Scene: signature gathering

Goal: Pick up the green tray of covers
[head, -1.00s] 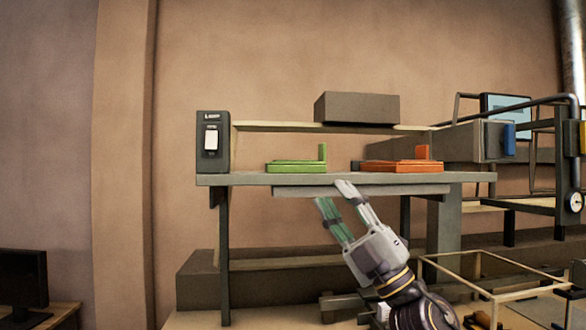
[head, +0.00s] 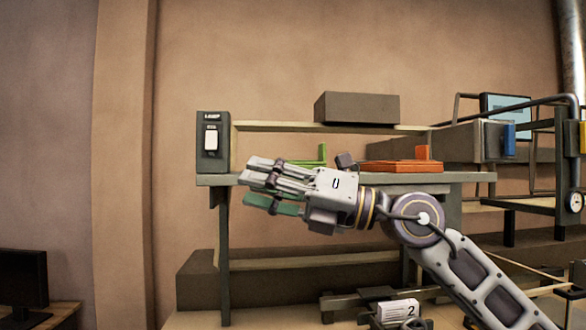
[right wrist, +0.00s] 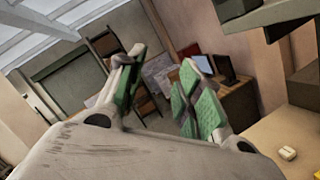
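The green tray (head: 322,153) sits on the grey shelf top; its upright end shows in the head view, and most of its low part is hidden behind my right gripper. My right gripper (head: 260,183) reaches in from the right with its fingers pointing left, in front of the shelf edge. In the right wrist view its two green-padded fingers (right wrist: 160,78) stand apart with nothing between them, so it is open and empty. The covers cannot be made out. My left gripper is not in view.
An orange tray (head: 400,166) sits to the right on the same shelf (head: 464,177). A grey box (head: 357,107) rests on the upper ledge. A metal frame (head: 545,140) stands at the right.

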